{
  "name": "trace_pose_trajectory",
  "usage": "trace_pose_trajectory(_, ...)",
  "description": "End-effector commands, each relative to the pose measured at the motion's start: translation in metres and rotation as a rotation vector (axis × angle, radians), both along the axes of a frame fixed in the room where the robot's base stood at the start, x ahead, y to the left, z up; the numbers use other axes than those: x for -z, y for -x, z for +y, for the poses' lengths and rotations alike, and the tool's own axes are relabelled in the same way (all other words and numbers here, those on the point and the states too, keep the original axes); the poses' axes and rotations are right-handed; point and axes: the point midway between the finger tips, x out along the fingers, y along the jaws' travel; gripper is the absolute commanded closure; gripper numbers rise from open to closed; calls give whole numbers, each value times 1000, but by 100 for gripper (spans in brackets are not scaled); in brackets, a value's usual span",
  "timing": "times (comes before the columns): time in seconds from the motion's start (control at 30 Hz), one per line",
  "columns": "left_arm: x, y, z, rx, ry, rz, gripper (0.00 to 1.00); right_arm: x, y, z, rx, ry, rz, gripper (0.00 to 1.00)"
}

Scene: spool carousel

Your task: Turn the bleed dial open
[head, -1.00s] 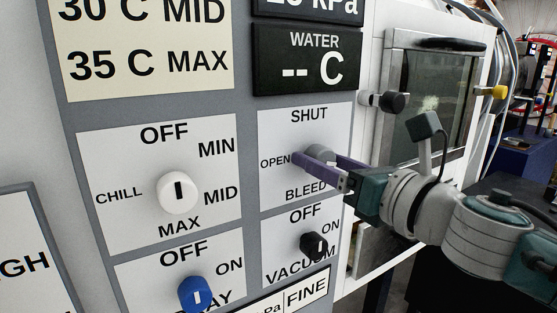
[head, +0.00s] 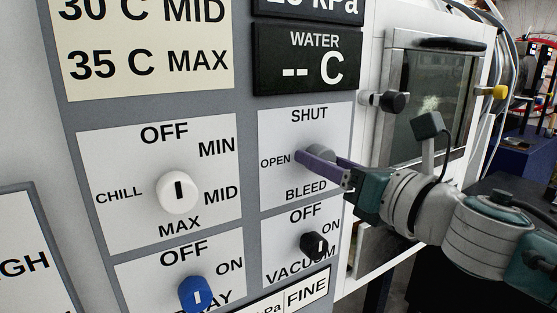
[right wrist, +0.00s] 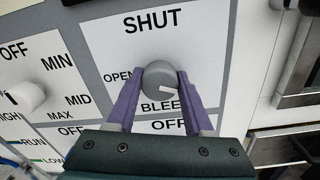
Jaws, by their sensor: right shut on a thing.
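The bleed dial is a round grey knob (right wrist: 160,75) on a white panel, with OPEN at its left, SHUT above and BLEED below. In the head view the dial (head: 321,154) is partly hidden behind a purple finger. My right gripper (right wrist: 156,88) is shut on the dial, one purple finger on each side. It also shows in the head view (head: 318,160), reaching in from the right. A pale mark shows on the dial's lower right in the wrist view; I cannot tell its exact setting. My left gripper is not in view.
A black vacuum dial (head: 314,245) sits just below. A white chill dial (head: 178,192) and a blue dial (head: 195,294) are to the left. A door with a window (head: 436,95) and a black knob (head: 393,102) stand at the right, close to my arm.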

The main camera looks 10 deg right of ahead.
Motion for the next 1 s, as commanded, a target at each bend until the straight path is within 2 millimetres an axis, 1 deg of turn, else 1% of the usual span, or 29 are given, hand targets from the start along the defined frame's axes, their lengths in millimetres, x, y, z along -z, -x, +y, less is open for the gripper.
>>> trace_pose_trajectory(0.27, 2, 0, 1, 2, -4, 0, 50, 0, 0, 1, -2, -205, 73, 100)
trace_pose_trajectory(1.0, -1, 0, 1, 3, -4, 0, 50, 0, 0, 1, -2, -869, 315, 100)
